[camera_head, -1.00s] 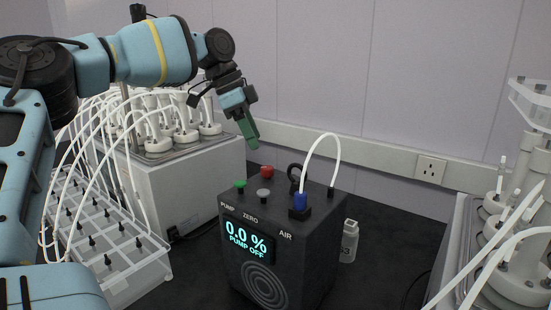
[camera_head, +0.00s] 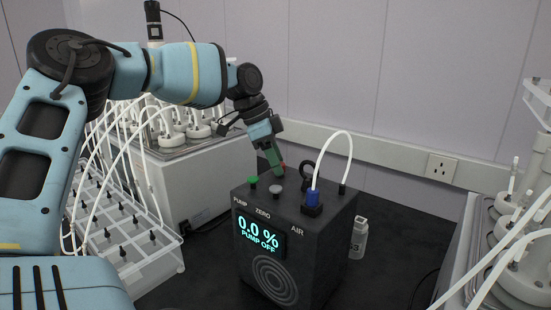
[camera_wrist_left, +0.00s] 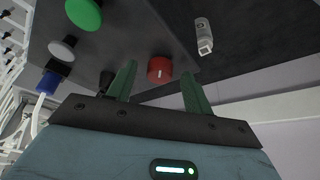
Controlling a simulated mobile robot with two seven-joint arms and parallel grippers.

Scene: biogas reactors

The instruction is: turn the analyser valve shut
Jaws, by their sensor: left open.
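The analyser (camera_head: 330,250) is a dark box on the black bench, its display reading "0.0 %" and "PUMP OFF". A round red knob with a white mark, seemingly the valve, shows on its top in the left wrist view (camera_wrist_left: 160,69). In the head view the gripper mostly hides this knob. My left gripper (camera_head: 275,166) has green fingers and is open, pointing down at the rear of the box top. In the left wrist view (camera_wrist_left: 158,72) the knob appears between its fingertips; I cannot tell whether they touch it. My right gripper is not in view.
A green button (camera_head: 253,181), a grey button (camera_head: 276,190) and a blue connector (camera_head: 312,198) with a white tube share the box top. A small bottle (camera_head: 358,240) stands right of the box. Tubed reactors stand left and right.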

